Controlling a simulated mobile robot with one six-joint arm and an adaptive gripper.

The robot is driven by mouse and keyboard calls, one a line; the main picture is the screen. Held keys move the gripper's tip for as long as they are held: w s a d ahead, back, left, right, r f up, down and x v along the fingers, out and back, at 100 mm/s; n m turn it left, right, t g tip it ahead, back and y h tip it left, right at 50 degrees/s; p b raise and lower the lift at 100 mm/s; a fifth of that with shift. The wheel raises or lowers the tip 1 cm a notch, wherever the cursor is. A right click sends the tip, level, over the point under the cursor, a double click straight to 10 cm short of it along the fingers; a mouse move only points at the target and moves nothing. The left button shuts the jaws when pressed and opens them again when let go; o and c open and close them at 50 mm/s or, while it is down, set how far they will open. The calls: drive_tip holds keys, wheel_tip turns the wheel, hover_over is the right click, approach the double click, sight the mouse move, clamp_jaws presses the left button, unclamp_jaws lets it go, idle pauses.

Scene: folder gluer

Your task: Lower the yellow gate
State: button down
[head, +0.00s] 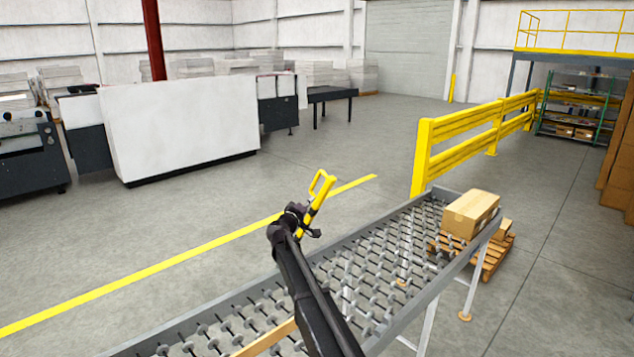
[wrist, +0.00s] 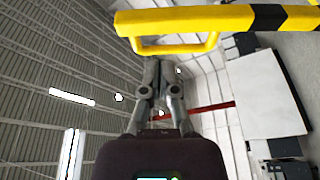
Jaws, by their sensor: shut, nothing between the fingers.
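The yellow gate (head: 321,194) is a yellow bar with black bands and a loop handle. In the head view it stands raised and tilted at the roller conveyor, partly hidden by my arm. In the wrist view the gate (wrist: 222,18) crosses the top, with its yellow handle (wrist: 178,48) hanging below the bar. My gripper (wrist: 157,62) is shut and empty, its fingertips just under the handle. I cannot tell whether they touch it.
The roller conveyor (head: 203,318) runs under my arm, with a cardboard box (head: 470,213) at its far right end. A yellow guard rail (head: 465,139) stands behind it. A white machine (head: 178,126) is at the back left. The floor between is clear.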

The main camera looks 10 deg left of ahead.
drive_tip(key=shift+w+a+r+t, duration=0.15)
drive_tip(key=shift+a+r+t, duration=0.15)
drive_tip(key=shift+a, duration=0.4)
drive_tip(key=shift+w, duration=0.15)
drive_tip(key=shift+y, duration=0.3)
drive_tip(key=shift+p+x, duration=0.85)
drive_tip(key=shift+x, duration=4.05)
drive_tip(key=shift+d, duration=0.1)
